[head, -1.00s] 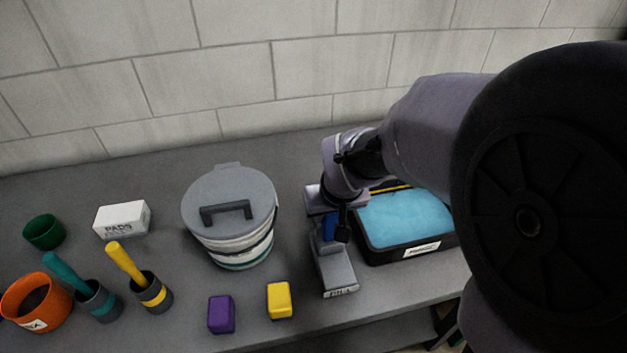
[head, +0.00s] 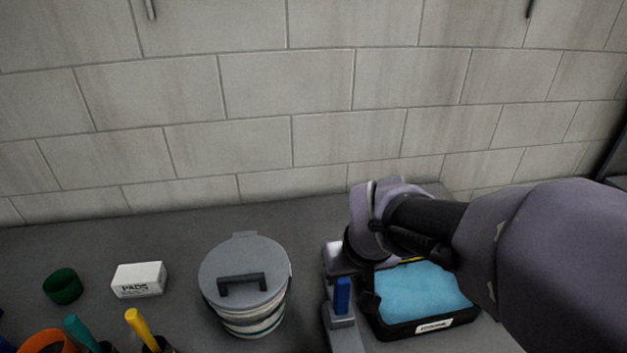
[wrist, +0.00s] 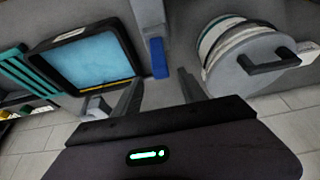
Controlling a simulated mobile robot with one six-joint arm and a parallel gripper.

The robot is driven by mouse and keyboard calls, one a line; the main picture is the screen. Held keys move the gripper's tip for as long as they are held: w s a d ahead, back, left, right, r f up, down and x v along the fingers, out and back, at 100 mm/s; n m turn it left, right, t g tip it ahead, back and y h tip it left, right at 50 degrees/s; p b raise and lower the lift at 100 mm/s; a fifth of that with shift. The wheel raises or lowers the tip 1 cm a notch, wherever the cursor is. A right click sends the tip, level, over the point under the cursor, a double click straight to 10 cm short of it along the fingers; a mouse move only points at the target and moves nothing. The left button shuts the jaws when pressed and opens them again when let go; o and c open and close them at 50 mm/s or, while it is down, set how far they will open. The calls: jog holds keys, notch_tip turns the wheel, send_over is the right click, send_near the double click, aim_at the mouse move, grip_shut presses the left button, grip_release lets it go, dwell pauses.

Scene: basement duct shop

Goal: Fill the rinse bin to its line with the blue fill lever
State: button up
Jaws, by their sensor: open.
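The rinse bin (head: 400,332) is a black labelled tray at the right, holding light blue water (head: 425,287). A yellow line (wrist: 112,90) shows on its inner wall by the water's edge in the wrist view; whether the water touches it I cannot tell. The blue fill lever (head: 342,295) stands upright on a grey fixture (head: 345,338) left of the bin. In the wrist view the lever (wrist: 159,58) lies just beyond my gripper (wrist: 160,88), whose fingers are open and empty, one to each side. My arm hides part of the bin in the head view.
A lidded grey bucket (head: 245,290) stands left of the lever. Further left are a white PADS box (head: 139,280), a green cup (head: 62,287), an orange pot (head: 48,341) and yellow and teal handles. The block wall (head: 250,90) closes the back.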

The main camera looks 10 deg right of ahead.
jog(key=p+v, duration=0.2)
jog(key=v, duration=0.4)
jog(key=shift+r, duration=0.35)
jog(key=shift+s, duration=0.1)
dwell(7.0)
